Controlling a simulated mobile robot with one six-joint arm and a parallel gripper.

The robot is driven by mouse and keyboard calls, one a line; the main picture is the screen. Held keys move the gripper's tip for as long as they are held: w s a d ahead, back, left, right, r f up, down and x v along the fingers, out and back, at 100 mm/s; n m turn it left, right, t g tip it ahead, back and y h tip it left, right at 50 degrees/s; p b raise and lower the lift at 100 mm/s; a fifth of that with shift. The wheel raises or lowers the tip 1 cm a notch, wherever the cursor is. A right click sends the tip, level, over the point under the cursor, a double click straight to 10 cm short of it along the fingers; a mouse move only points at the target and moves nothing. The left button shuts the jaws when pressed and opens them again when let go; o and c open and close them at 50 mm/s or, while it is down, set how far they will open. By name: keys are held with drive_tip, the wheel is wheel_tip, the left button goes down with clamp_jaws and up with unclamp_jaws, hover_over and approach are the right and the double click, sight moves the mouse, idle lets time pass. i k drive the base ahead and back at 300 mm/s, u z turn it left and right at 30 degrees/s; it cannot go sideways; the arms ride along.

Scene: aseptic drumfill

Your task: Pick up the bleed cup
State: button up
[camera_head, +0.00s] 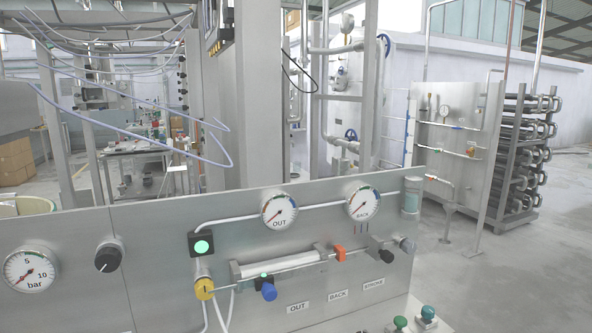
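No part of my gripper shows in the head view. I cannot clearly make out a bleed cup. A small grey-green, see-through-looking cylinder (410,198) sits at the upper right end of the metal panel (150,240); I cannot tell if it is the cup. The panel carries a gauge marked OUT (279,209), a gauge marked BACK (363,202) and a bar gauge (30,270) at the left.
The panel has a yellow knob (204,289), a blue knob (269,291), a black knob (108,257) and an orange handle (340,253). Green knobs (428,312) stand at the lower right. A wide metal column (250,100) rises behind. Open floor (550,260) lies right.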

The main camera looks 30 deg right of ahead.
sight(297, 165)
drive_tip(key=k, duration=0.2)
drive_tip(key=z, duration=2.55)
drive_tip(key=i, duration=0.95)
drive_tip(key=z, duration=0.05)
